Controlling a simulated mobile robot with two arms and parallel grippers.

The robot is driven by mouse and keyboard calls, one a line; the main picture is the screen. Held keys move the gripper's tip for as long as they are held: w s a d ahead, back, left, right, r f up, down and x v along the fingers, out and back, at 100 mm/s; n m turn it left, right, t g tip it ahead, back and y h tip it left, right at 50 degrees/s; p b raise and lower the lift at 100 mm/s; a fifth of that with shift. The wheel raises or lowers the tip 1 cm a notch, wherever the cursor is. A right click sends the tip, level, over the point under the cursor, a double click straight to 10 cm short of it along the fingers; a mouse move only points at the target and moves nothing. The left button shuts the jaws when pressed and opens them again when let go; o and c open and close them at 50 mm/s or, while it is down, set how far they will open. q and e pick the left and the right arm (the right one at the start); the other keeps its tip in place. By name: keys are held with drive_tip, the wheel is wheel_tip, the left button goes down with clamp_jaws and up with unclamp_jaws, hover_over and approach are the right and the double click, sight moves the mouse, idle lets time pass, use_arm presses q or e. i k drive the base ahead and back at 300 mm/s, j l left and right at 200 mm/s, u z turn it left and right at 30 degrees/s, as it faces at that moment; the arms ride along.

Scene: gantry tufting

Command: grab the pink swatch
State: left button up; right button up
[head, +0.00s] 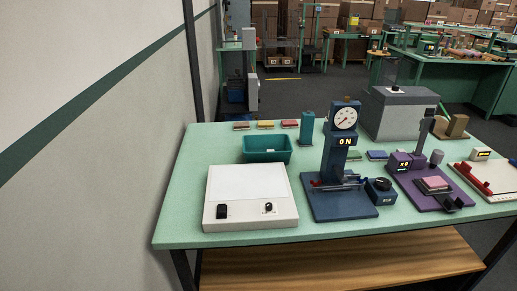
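A pinkish-red swatch (435,183) lies flat on the purple device (450,196) at the right of the green table. Another reddish swatch (289,122) lies at the table's back edge, beside a yellow swatch (265,124) and an orange-brown one (241,125). At this size I cannot tell for sure which of the two reddish swatches is the pink one. Neither of my grippers shows in the head view.
A white light panel (250,185), a teal bin (267,149) and a blue dial gauge stand (340,200) fill the table's left and middle. A green swatch (354,155) and a blue swatch (377,155) lie behind the gauge. A grey machine (398,112) stands at the back. A wall borders the left.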

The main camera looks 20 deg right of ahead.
sight(433, 183)
drive_tip(key=z, duration=1.85)
drive_tip(key=i, duration=0.1)
